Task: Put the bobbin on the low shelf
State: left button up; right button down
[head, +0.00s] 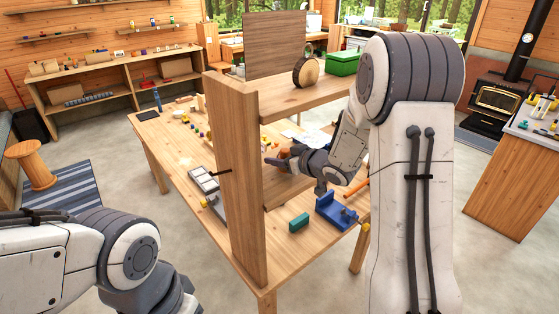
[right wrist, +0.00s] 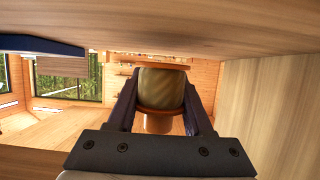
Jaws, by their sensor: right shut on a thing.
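A wooden shelf unit stands on the workbench (head: 180,150), with a tall side board (head: 240,190), an upper shelf (head: 290,100) and a low shelf (head: 287,192). My right gripper (head: 280,160) is inside the unit, between the upper and low shelves. It is shut on the bobbin (right wrist: 160,92), which has orange-brown flanges and an olive-tan winding. In the head view the bobbin (head: 285,153) is small and partly covered by the gripper. I cannot tell whether it touches the low shelf. My left arm shows at the lower left; its gripper is out of view.
A round wooden item (head: 306,71) and a green box (head: 343,63) sit on the upper shelf. A blue tool (head: 336,212) and a green block (head: 299,222) lie on the bench near the unit. A tray (head: 203,180) lies left of the side board.

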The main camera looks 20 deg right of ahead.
jog(key=shift+f, duration=0.85)
jog(key=shift+f, duration=0.2)
jog(key=shift+c, duration=1.5)
grip_release()
